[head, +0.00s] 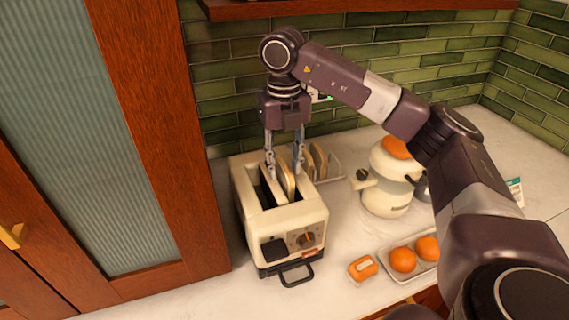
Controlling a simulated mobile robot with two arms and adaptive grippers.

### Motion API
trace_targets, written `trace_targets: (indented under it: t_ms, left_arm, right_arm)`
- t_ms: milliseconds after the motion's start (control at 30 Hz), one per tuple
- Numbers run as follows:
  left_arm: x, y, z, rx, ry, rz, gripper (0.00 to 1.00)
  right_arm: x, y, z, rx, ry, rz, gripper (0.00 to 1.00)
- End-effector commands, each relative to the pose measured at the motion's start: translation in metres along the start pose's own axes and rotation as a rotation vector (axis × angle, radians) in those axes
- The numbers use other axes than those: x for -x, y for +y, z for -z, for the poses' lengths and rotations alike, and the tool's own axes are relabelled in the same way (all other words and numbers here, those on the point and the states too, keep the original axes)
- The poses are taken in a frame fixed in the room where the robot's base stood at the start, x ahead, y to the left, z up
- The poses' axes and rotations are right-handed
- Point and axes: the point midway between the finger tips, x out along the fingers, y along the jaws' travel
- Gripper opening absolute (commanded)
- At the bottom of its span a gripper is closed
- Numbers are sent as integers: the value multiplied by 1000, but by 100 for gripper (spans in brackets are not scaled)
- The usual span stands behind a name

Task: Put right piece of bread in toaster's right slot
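The cream toaster (245,205) stands on the counter, its slots facing up and its lever and knob at the front. A slice of bread (287,182) stands on edge at the toaster's right slot, its lower part down in the opening. The left slot (268,188) looks dark, with no bread showing. My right gripper (284,173) points down over the toaster, its fingers spread on either side of the slice with a visible gap at the left. Another slice of bread (319,158) stands in a rack behind the toaster. My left gripper is out of view.
A white juicer (385,195) with an orange on top stands to the right. A wooden cabinet (165,130) is close at the left. A tiled wall is behind.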

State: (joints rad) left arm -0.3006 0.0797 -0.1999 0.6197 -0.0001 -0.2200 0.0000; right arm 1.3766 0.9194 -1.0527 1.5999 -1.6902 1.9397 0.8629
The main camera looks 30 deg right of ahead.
Motion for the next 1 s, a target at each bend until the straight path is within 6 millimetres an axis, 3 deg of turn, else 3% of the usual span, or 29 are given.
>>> trace_targets:
  t_ms: [233,600,1000]
  left_arm:
    - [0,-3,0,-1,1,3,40]
    - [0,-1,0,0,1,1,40]
    - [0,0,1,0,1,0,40]
  right_arm:
    - [10,0,-1,0,-2,-1,32]
    - [67,0,-1,-1,-5,0,32]
    - [112,0,-1,-1,-2,0,32]
